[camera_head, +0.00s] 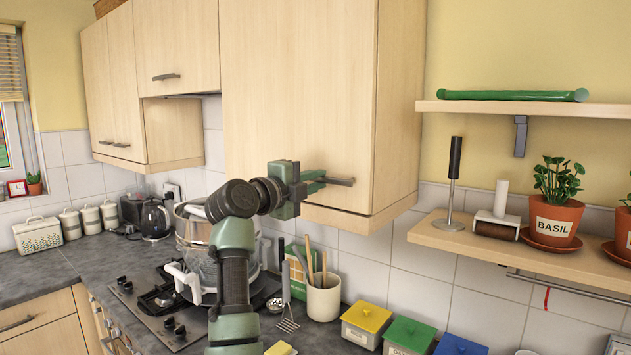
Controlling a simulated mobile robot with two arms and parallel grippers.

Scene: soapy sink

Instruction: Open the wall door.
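The wall door (290,85) is the large pale wood front of the wall cabinet in the middle of the view. It looks closed, flush with the cabinet's side panel. Its grey bar handle (342,181) sits low near the door's right edge. My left gripper (316,181) is at the handle's left part, with its green fingers pointing right along the bar. The fingers overlap the handle in the picture; whether they are clamped on it I cannot tell. The handle's left end is hidden by the gripper. My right gripper is out of view.
Below are the hob (150,313) with a large pot, a utensil crock (323,298) and colored-lid canisters (366,320). To the right, a lower shelf (440,236) holds a basil pot (556,222), and an upper shelf (530,108) holds a green rod. Air before the door's upper part is clear.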

